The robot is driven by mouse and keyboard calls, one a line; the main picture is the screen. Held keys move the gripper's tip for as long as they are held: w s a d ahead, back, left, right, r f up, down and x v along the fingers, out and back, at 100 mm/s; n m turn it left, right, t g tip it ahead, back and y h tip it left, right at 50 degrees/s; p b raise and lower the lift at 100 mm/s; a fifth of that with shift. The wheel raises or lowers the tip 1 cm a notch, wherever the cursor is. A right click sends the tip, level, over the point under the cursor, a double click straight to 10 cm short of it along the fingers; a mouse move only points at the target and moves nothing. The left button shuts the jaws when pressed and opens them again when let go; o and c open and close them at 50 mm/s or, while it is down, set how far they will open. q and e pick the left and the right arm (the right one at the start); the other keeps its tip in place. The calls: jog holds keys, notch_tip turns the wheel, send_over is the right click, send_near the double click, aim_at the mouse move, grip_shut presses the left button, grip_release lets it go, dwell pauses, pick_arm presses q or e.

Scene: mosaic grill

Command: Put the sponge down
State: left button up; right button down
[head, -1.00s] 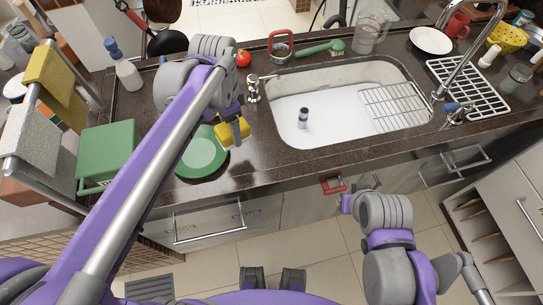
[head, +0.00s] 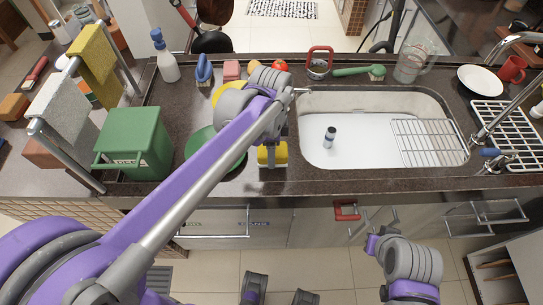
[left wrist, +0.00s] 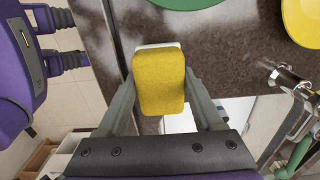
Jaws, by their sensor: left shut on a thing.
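The yellow sponge (head: 272,155) is held in my left gripper (head: 272,144), between the green plate and the sink. In the left wrist view the sponge (left wrist: 158,80) sits between both fingers, with a pale layer showing at its edge. It overlaps the dark counter's front edge there; its height above the counter is unclear. The sink (head: 350,165) is to the right of the sponge.
A green plate (head: 198,143) and a yellow plate (head: 222,92) lie on the counter, partly behind my left arm. A green box (head: 135,140) stands at left. The counter strip before the sink is clear.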

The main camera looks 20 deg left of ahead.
pick_arm(q)
jog(key=shift+f, duration=1.55)
jog(key=shift+f, duration=0.15)
jog(key=o, duration=1.2)
jog(key=shift+r, duration=0.4)
notch_tip(320, 180, up, 12)
jog(key=shift+f+p, duration=0.15)
jog(key=shift+p, duration=0.3)
